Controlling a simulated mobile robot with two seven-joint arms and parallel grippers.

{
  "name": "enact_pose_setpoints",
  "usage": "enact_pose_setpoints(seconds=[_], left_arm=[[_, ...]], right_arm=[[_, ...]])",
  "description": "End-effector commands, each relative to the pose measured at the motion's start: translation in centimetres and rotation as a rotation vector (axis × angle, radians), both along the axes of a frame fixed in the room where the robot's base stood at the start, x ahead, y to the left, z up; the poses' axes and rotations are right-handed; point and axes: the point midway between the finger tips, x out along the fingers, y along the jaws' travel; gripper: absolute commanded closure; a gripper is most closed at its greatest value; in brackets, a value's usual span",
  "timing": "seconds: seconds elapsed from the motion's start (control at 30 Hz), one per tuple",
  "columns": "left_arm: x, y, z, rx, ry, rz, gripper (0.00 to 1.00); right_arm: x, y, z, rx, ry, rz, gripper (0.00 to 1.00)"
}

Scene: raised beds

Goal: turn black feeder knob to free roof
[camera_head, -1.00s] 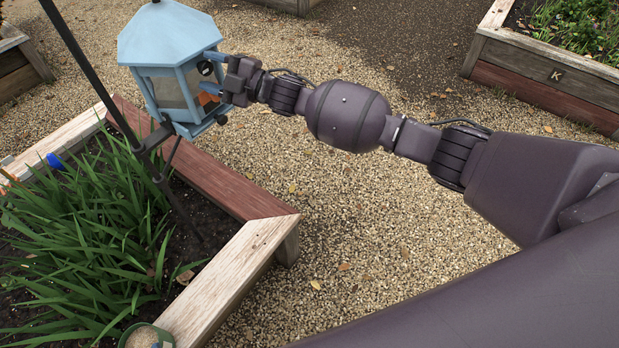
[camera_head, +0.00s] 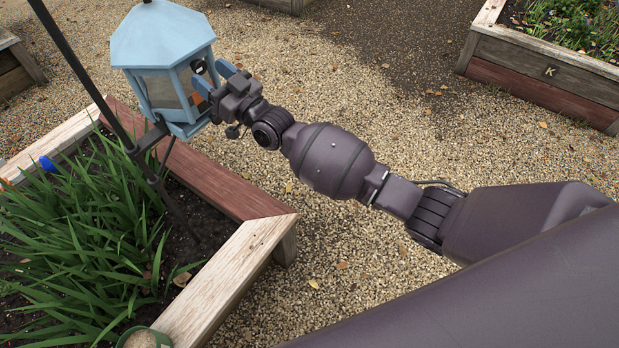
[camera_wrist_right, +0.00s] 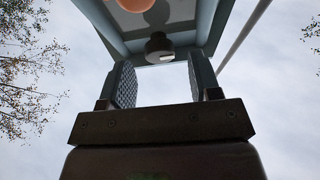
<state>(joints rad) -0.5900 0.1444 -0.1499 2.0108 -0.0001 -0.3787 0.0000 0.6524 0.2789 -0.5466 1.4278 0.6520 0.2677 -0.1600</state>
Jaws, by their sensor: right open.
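The light-blue feeder (camera_head: 162,38) hangs from a dark pole, with its blue roof on top. Its black knob (camera_head: 199,67) sits on the side facing my arm, just under the roof edge. The knob also shows in the right wrist view (camera_wrist_right: 158,47), centred sideways and just ahead of the two fingertips. My right gripper (camera_head: 215,79) is open, with one finger to each side of the knob's line; I see no contact. It also shows in the right wrist view (camera_wrist_right: 162,80). My left gripper is not in view.
The dark pole (camera_head: 85,72) stands left of the feeder. A raised bed with a wooden rim (camera_head: 235,275) and long-leaved plants (camera_head: 75,235) lies below.

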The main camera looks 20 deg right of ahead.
Motion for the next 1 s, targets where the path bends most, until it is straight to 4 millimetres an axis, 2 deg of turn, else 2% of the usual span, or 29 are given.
enact_pose_setpoints(seconds=[0.53, 1.0], left_arm=[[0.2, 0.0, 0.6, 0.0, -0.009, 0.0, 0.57], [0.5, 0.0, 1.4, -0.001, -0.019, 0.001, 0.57]], right_arm=[[-6.7, -4.8, -3.4, -0.004, 0.0, 0.001, 0.43], [-11.1, -7.6, -8.8, -0.059, 0.152, -0.076, 0.43]])
